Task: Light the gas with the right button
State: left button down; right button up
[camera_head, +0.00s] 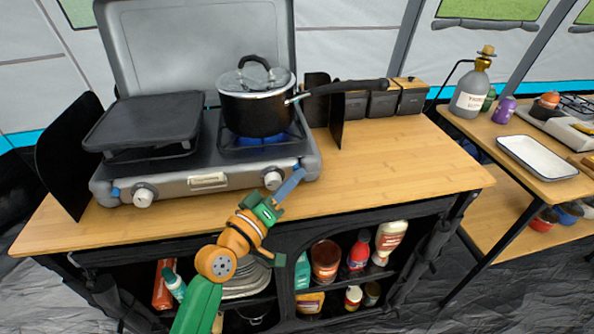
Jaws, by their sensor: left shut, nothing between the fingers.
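The grey gas stove (225,183) stands on the wooden table with its lid up. Its right knob (272,180) is on the front panel, and its left knob (143,196) is at the other end. A black pot with a glass lid (257,110) sits on the right burner. A blue flame glow (262,140) shows under the pot. My left gripper (292,183) is shut and empty, with its tip close beside the right knob, on the knob's right. I cannot tell whether they touch. My right gripper is out of view.
A flat black griddle (147,120) covers the left burner. The pot's long handle (345,87) reaches right over a black wind guard (337,108). The wooden table (410,155) is clear on the right. Shelves below hold bottles and jars. A side table with a white tray (535,155) stands right.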

pick_arm(q)
jog(key=shift+s, duration=0.1)
jog(key=shift+s+d+p, duration=0.15)
jog(key=shift+s+p, duration=0.4)
jog(key=shift+s, duration=0.15)
jog(key=shift+s, duration=0.1)
jog(key=shift+s+d+p, duration=0.15)
jog(key=shift+s+p, duration=0.15)
jog(key=shift+p, duration=0.05)
jog(key=s, duration=0.2)
jog(key=s+p, duration=0.1)
jog(key=s, duration=0.1)
jog(key=shift+d+p, duration=0.3)
jog(key=shift+d, duration=0.1)
